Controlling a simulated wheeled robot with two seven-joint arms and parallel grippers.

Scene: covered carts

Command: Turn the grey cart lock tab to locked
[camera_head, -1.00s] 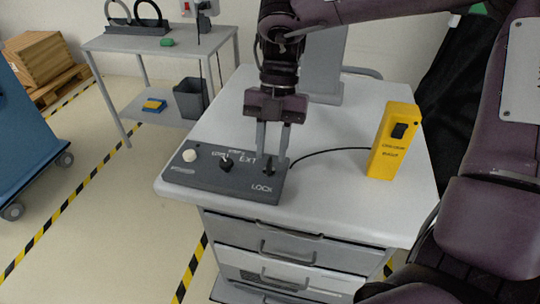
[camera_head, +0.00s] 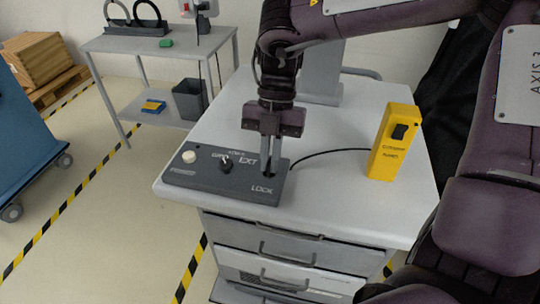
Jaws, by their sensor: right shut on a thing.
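A dark grey control box with a white button, a black knob and the word LOCK (camera_head: 220,184) lies at the front left of the grey cart top (camera_head: 342,205). The lock tab (camera_head: 267,173) is a small dark piece at the box's right end, above the word LOCK. My right gripper (camera_head: 269,165) points down over it and is shut on it. The fingers hide most of the tab, so its exact angle is hard to tell. My left gripper is not in view.
A yellow box with a black switch (camera_head: 394,145) stands upright on the right of the cart top, with a black cable (camera_head: 325,151) running to the control box. Drawers (camera_head: 290,245) are below. A grey table (camera_head: 160,42) stands behind at left.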

